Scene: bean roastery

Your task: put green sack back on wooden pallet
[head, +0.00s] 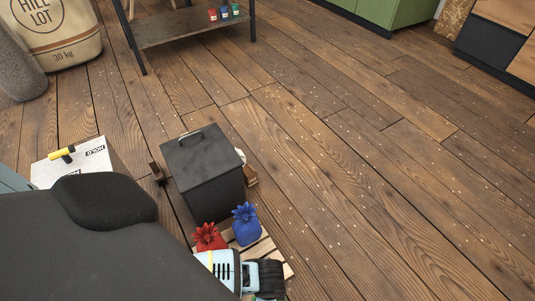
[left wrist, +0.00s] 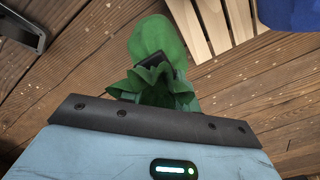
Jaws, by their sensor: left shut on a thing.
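The green sack (left wrist: 155,38) shows in the left wrist view with its ruffled neck toward me. My left gripper (left wrist: 174,72) is shut on that neck; the bunched cloth partly hides the fingers. The sack's body appears beside the wooden pallet (left wrist: 212,22), over the floorboards; I cannot tell whether it touches the floor. In the head view the pallet (head: 263,247) is at the bottom, carrying a red sack (head: 208,238) and a blue sack (head: 246,228). My left gripper (head: 268,280) is at the pallet's near side there, and the green sack is almost wholly hidden. My right gripper is not in view.
A dark lidded bin (head: 205,170) stands just behind the pallet. A white box (head: 85,160) with a yellow-handled tool is left of it. A large coffee sack (head: 65,35) and a metal-legged table (head: 180,27) stand farther back. The floor (head: 380,190) to the right is clear.

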